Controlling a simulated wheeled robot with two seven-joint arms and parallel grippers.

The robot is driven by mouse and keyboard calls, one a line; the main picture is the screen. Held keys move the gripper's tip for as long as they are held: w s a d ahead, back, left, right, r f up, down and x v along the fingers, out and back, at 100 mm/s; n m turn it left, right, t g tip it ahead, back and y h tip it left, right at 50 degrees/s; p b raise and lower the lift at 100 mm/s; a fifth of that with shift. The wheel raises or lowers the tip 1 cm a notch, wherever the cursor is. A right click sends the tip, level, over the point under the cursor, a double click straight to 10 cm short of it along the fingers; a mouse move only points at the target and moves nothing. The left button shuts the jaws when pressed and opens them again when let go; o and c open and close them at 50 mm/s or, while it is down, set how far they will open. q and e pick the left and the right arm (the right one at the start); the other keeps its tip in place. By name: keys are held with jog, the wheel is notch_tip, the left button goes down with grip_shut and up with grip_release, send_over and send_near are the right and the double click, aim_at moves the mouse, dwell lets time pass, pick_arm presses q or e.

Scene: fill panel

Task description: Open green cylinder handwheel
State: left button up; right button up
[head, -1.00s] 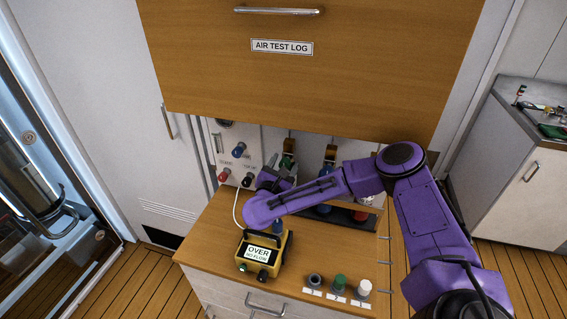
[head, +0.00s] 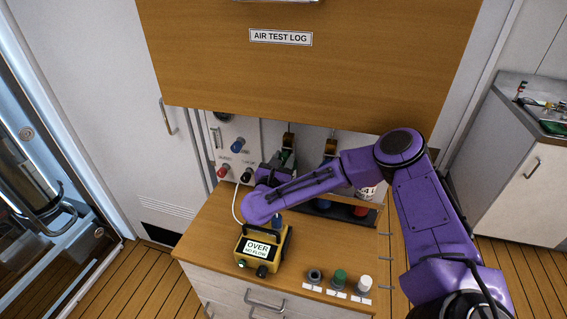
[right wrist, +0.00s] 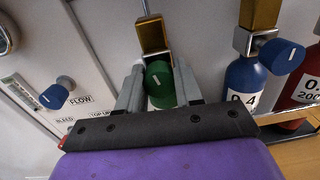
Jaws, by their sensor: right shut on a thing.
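The green handwheel (right wrist: 160,85), a round knob with a white mark, sits below a brass-coloured valve block in the right wrist view. My right gripper (right wrist: 160,92) is shut on it, one grey finger on each side. In the head view the right gripper (head: 279,163) reaches the back of the wooden counter by the green cylinder (head: 289,158), which is mostly hidden behind my arm. My left gripper is not in view.
A blue cylinder (right wrist: 242,80) with a blue handwheel (right wrist: 282,56) stands to the right, with a red cylinder (right wrist: 300,92) beyond. A knobbed panel (right wrist: 85,65) is on the left. A yellow box (head: 263,245) reading OVER, NO FLOW stands in front. A wooden flap (head: 320,80) hangs above.

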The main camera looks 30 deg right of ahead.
jog(key=n+b, duration=0.1)
jog(key=n, duration=0.3)
jog(key=shift+f+n+b, duration=0.1)
jog(key=shift+n+b, duration=0.2)
jog(key=shift+b, duration=0.1)
jog(key=n+b, duration=0.1)
jog(key=n, duration=0.3)
jog(key=shift+a, duration=0.1)
jog(key=n, duration=0.4)
jog(key=shift+n+t, duration=0.3)
jog(key=n, duration=0.3)
jog(key=shift+n+y, duration=0.3)
jog(key=shift+n, duration=0.1)
jog(key=n, duration=0.4)
jog(key=shift+n+t, duration=0.3)
jog(key=n+p, duration=0.1)
jog(key=n, duration=0.3)
jog(key=shift+n, duration=0.4)
jog(key=n+p, duration=0.1)
jog(key=n, duration=0.3)
jog(key=shift+f+n+y, duration=0.1)
jog(key=shift+n+y, duration=0.2)
jog(key=n+p, duration=0.1)
jog(key=n, duration=0.3)
jog(key=shift+n+p, duration=0.3)
jog(key=shift+p, duration=0.05)
jog(key=shift+f, duration=0.1)
